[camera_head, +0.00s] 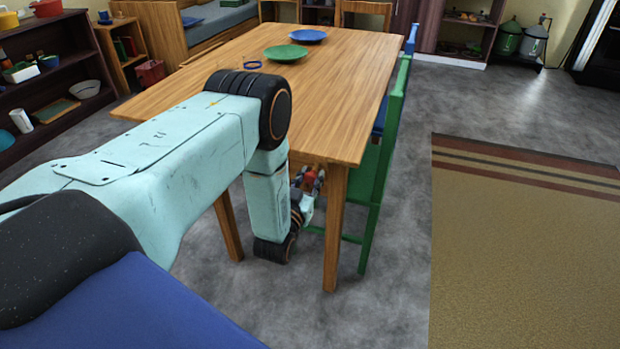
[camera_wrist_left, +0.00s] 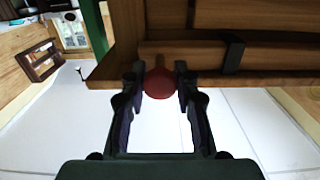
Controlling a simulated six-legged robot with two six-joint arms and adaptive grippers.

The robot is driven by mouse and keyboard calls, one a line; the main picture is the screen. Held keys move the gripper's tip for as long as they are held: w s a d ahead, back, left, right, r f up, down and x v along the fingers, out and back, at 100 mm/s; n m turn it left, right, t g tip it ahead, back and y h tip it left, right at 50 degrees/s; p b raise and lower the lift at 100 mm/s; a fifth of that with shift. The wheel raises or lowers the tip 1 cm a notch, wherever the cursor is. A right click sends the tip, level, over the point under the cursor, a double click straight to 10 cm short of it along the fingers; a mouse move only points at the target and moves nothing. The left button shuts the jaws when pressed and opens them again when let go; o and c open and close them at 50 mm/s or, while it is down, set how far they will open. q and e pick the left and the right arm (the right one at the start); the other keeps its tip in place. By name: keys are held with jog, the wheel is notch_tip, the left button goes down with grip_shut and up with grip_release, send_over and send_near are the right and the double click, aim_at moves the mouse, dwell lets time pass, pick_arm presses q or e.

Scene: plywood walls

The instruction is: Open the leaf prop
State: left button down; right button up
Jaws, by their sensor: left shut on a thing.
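The wooden table (camera_head: 330,105) has its top in front of me, and its near right leg (camera_head: 335,225) stands beside my left forearm. In the left wrist view I look at the table's underside, where a wooden bar (camera_wrist_left: 205,52) runs under the top. A round red knob (camera_wrist_left: 160,84) shows against the wood there, and I take it to be on the leaf prop. My left gripper (camera_head: 308,182) is low by the table's near edge. In the left wrist view its two fingers (camera_wrist_left: 160,88) are shut on the red knob, one on each side. My right gripper is in neither view.
A green chair (camera_head: 377,170) stands close to the right of the table leg. A black bracket (camera_wrist_left: 232,55) crosses the wooden bar. A green plate (camera_head: 286,53) and a blue plate (camera_head: 308,36) lie on the table. The floor right of the chair is clear up to the rug (camera_head: 525,250).

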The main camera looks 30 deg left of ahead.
pick_arm(q)
jog(key=shift+a, duration=0.1)
dwell(0.3)
jog(key=s+a, duration=0.2)
jog(key=a, duration=0.8)
jog(key=s+a+p, duration=0.1)
jog(key=s+a, duration=0.2)
jog(key=a, duration=0.6)
jog(key=shift+a, duration=0.45)
jog(key=c, duration=1)
grip_release()
jog(key=v, duration=1.2)
jog(key=shift+d+r, duration=0.1)
jog(key=shift+d, duration=0.1)
